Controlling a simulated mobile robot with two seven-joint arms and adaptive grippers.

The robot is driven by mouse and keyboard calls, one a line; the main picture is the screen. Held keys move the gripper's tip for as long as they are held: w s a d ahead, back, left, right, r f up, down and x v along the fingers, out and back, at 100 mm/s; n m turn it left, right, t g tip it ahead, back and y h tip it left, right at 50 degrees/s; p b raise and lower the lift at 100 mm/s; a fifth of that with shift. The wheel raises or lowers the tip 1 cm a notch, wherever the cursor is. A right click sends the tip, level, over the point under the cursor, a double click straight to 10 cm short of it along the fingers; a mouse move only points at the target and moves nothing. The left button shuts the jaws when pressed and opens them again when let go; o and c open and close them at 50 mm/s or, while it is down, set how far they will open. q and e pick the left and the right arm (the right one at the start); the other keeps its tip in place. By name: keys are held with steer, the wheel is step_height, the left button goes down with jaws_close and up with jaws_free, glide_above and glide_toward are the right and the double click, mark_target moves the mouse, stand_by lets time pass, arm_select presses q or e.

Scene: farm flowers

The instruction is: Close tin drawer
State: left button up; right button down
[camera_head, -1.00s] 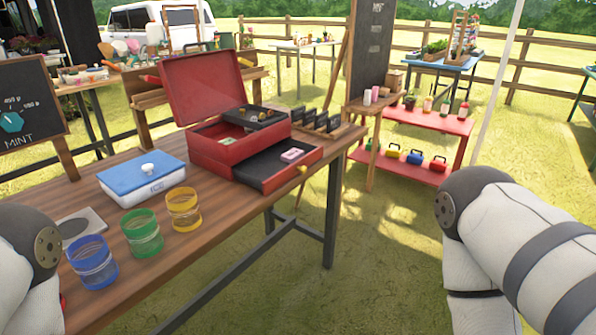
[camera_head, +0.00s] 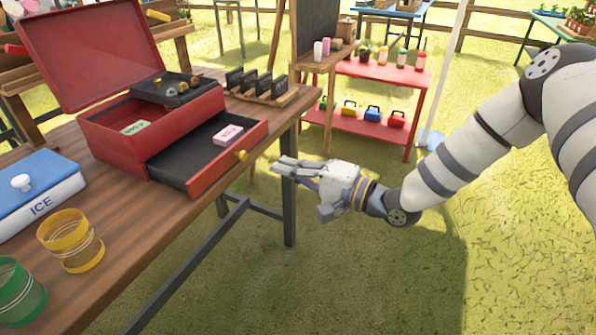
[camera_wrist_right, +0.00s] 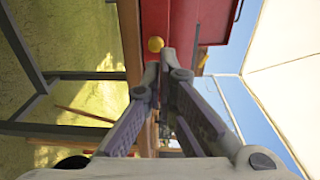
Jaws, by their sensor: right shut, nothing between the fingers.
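The red tin (camera_head: 105,130) stands on the wooden table with its lid (camera_head: 85,45) raised. Its drawer (camera_head: 212,155) is pulled out toward the table's front edge and holds a pink packet (camera_head: 228,134). A yellow knob (camera_head: 240,155) sits on the drawer front; it also shows in the right wrist view (camera_wrist_right: 155,44), just beyond the fingertips. My right gripper (camera_head: 278,167) is shut and empty, a little right of the knob and apart from it in the head view. In the right wrist view its fingers (camera_wrist_right: 165,62) meet below the knob. My left gripper is out of view.
The wooden table (camera_head: 130,230) also bears a blue-lidded ice box (camera_head: 40,190), a yellow glass (camera_head: 72,240) and a green glass (camera_head: 18,292). A rack of dark cards (camera_head: 262,88) stands behind the drawer. Open grass lies right of the table.

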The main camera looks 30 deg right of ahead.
mark_target(233, 152)
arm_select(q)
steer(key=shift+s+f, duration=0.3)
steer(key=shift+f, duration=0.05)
arm_select(e)
steer(key=x, duration=0.7)
steer(key=shift+w+a, duration=0.2)
steer(key=shift+w, duration=0.15)
